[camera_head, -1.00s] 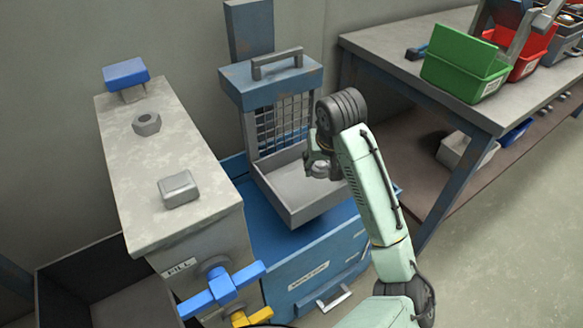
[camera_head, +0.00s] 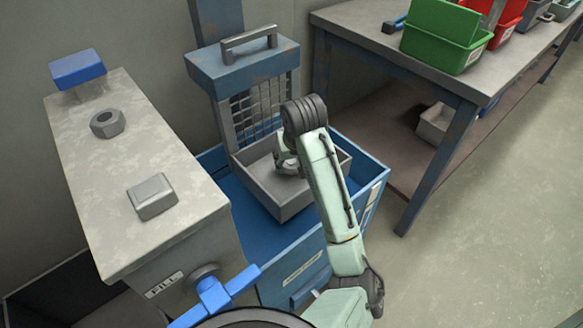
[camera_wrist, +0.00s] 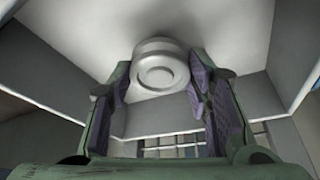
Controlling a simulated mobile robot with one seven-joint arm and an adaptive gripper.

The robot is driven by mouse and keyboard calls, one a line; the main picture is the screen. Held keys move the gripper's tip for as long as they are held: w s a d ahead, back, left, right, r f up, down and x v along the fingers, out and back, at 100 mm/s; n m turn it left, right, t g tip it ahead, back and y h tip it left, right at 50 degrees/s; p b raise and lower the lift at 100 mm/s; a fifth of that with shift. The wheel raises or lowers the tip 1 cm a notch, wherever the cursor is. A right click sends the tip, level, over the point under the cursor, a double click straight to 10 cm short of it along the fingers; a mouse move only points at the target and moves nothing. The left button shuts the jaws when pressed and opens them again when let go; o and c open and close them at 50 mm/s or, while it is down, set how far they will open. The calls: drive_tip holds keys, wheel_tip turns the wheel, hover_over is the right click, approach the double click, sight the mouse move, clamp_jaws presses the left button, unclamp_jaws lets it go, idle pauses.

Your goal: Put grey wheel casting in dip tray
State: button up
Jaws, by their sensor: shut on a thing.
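The dip tray is a grey open tray (camera_head: 292,210) below the mesh guard of the blue machine. My gripper (camera_head: 287,167) reaches over the tray from the right, low over its inside. In the wrist view my gripper (camera_wrist: 158,100) has a finger on each side of the grey wheel casting (camera_wrist: 160,72), a round stepped disc, and is shut on it. The casting lies in front of the pale tray floor; I cannot tell whether it touches it. In the head view my gripper and wrist mostly hide the casting.
A stone-topped block (camera_head: 125,185) at left carries a grey nut (camera_head: 107,123) and a grey block (camera_head: 152,196). A blue valve handle (camera_head: 215,296) sits on its front. The mesh guard (camera_head: 258,105) stands behind the tray. A workbench (camera_head: 385,45) with a green bin (camera_head: 440,45) is at right.

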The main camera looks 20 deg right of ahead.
drive_tip(key=shift+f, duration=0.9)
drive_tip(key=shift+f, duration=0.1)
drive_tip(key=shift+f, duration=0.15)
drive_tip(key=o, duration=1.2)
drive_tip(key=shift+p+v, duration=2.55)
drive_tip(key=shift+v, duration=3.7)
drive_tip(key=shift+w, duration=0.1)
